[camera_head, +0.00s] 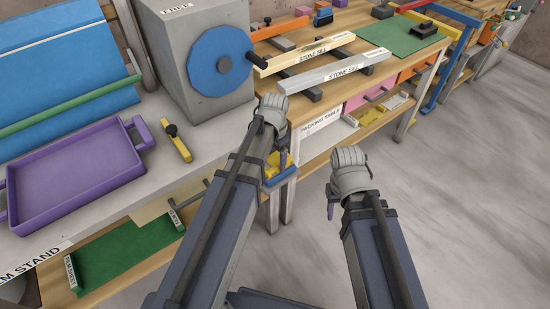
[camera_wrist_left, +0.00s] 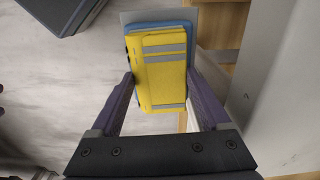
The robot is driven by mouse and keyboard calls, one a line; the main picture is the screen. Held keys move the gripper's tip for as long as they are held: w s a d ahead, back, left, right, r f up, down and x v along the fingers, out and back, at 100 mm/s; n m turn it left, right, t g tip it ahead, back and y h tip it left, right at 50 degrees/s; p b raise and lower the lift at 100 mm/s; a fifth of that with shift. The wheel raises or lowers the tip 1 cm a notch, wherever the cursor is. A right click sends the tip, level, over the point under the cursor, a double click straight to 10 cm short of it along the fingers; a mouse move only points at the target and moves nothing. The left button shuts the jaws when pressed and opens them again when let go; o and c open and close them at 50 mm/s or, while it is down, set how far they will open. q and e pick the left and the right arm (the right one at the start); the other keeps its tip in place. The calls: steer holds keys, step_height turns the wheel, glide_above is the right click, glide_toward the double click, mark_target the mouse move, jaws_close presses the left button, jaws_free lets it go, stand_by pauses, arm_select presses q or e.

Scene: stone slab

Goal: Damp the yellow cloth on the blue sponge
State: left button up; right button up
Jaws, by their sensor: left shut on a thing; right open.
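The yellow cloth (camera_wrist_left: 158,70), a folded pad with grey bands, is between the purple fingers of my left gripper (camera_wrist_left: 160,88), which is shut on it. The blue sponge (camera_wrist_left: 160,27) shows as a blue edge behind the cloth, on a grey plate. The cloth covers most of the sponge; I cannot tell if they touch. In the head view, the cloth (camera_head: 270,171) and sponge (camera_head: 284,179) show beside my left gripper (camera_head: 281,157), partly hidden by my arm. My right gripper (camera_head: 331,202) is open and empty, over the floor.
A grey machine with a blue wheel (camera_head: 219,62) stands on the left bench, near a purple tray (camera_head: 75,180) and a yellow tool (camera_head: 177,143). The packing table (camera_head: 292,110) holds stone sills (camera_head: 333,73) and a green mat (camera_head: 400,36). Open floor (camera_head: 450,190) lies right.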

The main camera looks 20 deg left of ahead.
mark_target(275, 161)
arm_select(q)
step_height(275, 161, up, 7)
steer(key=p, duration=0.7)
stand_by(0.4)
stand_by(0.4)
step_height(275, 161, up, 4)
steer(key=p, duration=0.4)
steer(key=shift+f, duration=0.1)
